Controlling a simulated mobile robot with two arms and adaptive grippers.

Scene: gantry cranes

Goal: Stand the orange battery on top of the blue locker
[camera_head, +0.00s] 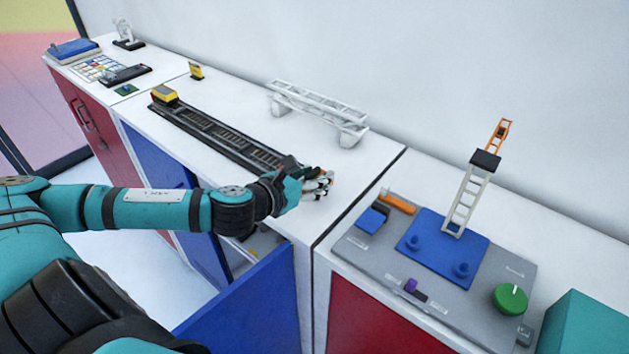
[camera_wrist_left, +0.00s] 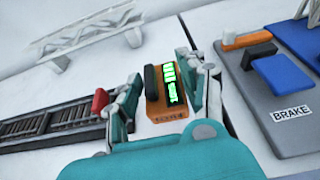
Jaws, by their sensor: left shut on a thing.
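The orange battery (camera_wrist_left: 168,112), with a dark grip and lit green bars, is between the fingers of my left gripper (camera_wrist_left: 165,95) in the left wrist view. In the head view my left gripper (camera_head: 318,184) is shut on it near the front right of the blue locker's white top (camera_head: 372,160); only a sliver of the orange battery (camera_head: 331,178) shows. Whether its base touches the top cannot be told. The blue locker has open blue doors (camera_head: 250,305). My right gripper is not in view.
A dark track (camera_head: 215,132) with a yellow-black cart (camera_head: 164,94) and a white truss bridge (camera_head: 318,108) occupy the same top. A grey control panel (camera_head: 470,295) with a blue plate and small crane stands right, across a gap. White top behind the gripper is clear.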

